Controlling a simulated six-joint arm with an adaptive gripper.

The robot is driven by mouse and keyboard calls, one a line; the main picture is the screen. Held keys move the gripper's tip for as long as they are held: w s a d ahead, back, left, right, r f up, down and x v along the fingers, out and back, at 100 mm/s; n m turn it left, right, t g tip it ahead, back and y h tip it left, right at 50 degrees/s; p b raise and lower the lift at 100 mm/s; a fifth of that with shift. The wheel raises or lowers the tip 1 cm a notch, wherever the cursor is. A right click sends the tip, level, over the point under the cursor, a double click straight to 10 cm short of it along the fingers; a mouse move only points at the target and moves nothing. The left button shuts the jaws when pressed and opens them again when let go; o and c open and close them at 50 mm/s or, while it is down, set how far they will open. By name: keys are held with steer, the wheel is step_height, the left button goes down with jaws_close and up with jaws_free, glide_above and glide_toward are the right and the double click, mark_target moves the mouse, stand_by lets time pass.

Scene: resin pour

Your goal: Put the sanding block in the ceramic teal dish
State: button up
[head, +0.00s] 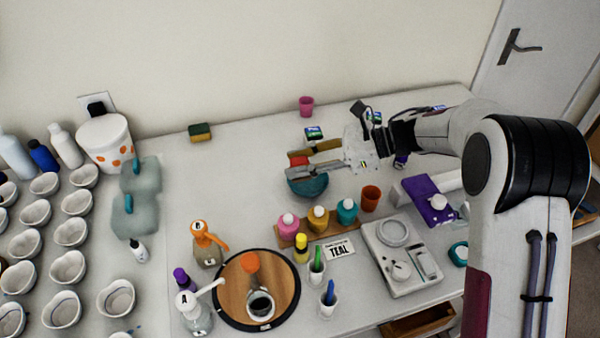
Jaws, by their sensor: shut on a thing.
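The ceramic teal dish (308,187) stands on the bench near the middle of the head view. My gripper (299,162) is just above it, pointing left, with its fingers covering part of the dish's far rim. It is shut on a small red block (297,160), which I take to be the sanding block. Only a little of the block shows between the fingers. The block appears above the dish; I cannot tell whether it touches it.
Pink, yellow and teal bottles on a wooden rack (291,241) stand in front of the dish. A green and yellow sponge (200,131) lies at the back left. The bench left of the dish is clear.

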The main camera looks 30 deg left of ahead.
steer(key=shift+f, duration=1.85)
jaws_close()
steer(key=shift+f, duration=0.6)
steer(key=o, duration=1.1)
jaws_free()
steer(key=shift+r, duration=0.1)
steer(key=shift+r, duration=0.55)
steer(key=v, duration=1.2)
